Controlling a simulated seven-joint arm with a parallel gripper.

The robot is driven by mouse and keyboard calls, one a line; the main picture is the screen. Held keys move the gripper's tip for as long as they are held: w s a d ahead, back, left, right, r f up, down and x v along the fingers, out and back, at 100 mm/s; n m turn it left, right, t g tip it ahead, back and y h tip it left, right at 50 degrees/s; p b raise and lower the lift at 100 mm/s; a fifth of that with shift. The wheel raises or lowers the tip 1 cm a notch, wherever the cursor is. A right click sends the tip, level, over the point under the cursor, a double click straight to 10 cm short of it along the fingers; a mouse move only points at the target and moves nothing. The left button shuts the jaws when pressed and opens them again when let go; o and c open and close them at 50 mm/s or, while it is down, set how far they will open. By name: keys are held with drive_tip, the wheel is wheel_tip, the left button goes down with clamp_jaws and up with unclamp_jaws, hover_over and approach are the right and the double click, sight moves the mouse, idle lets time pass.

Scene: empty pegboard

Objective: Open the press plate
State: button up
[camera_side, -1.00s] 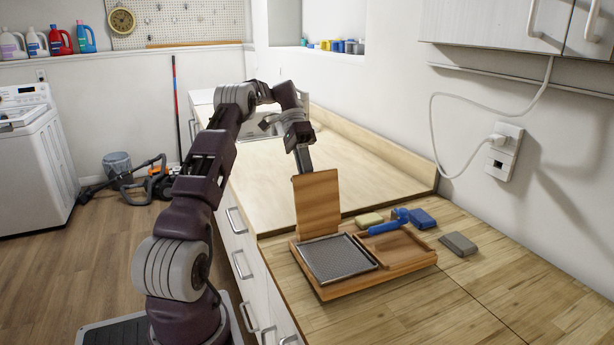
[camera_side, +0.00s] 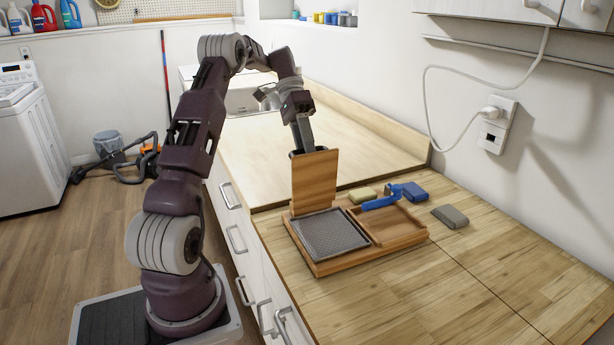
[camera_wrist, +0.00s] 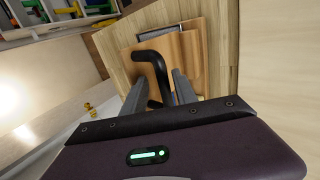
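The press plate (camera_side: 314,182) is a wooden panel standing upright at the back left of a wooden tray (camera_side: 345,262), hinged side down. The dark mesh square (camera_side: 330,234) in the tray lies uncovered in front of it. My gripper (camera_side: 299,153) is behind the plate's top edge, its fingertips hidden there in the side view. In the wrist view, the plate (camera_wrist: 188,58) carries a black bent handle (camera_wrist: 157,66). My gripper's two grey fingers (camera_wrist: 158,84) are apart, one on each side of the handle. Whether either finger touches it is unclear.
The tray's right compartment (camera_side: 386,226) is empty, with a blue-handled tool (camera_side: 382,202) across its back edge. A yellowish block (camera_side: 362,195), a blue block (camera_side: 414,192) and a grey block (camera_side: 450,216) lie nearby. The wooden counter (camera_side: 470,270) is clear in front and to the right.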

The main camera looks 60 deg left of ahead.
drive_tip(key=d+f+y, duration=0.1)
drive_tip(key=d+f, duration=0.1)
drive_tip(key=d, duration=0.3)
drive_tip(key=d+f+y, duration=0.2)
drive_tip(key=d, duration=0.4)
drive_tip(key=d+f+y, duration=0.2)
drive_tip(key=d, duration=0.4)
drive_tip(key=shift+s+f, duration=0.25)
drive_tip(key=shift+s, duration=0.1)
drive_tip(key=shift+w+y, duration=0.1)
drive_tip(key=shift+y, duration=0.5)
wheel_tip(320, 180, up, 7)
drive_tip(key=s+d+r+t+y, duration=0.1)
drive_tip(key=s+d+r+t, duration=0.2)
drive_tip(key=s+d+r, duration=0.3)
drive_tip(key=s+d, duration=0.3)
drive_tip(key=s, duration=0.2)
drive_tip(key=shift+r+t, duration=0.15)
drive_tip(key=shift+t, duration=0.15)
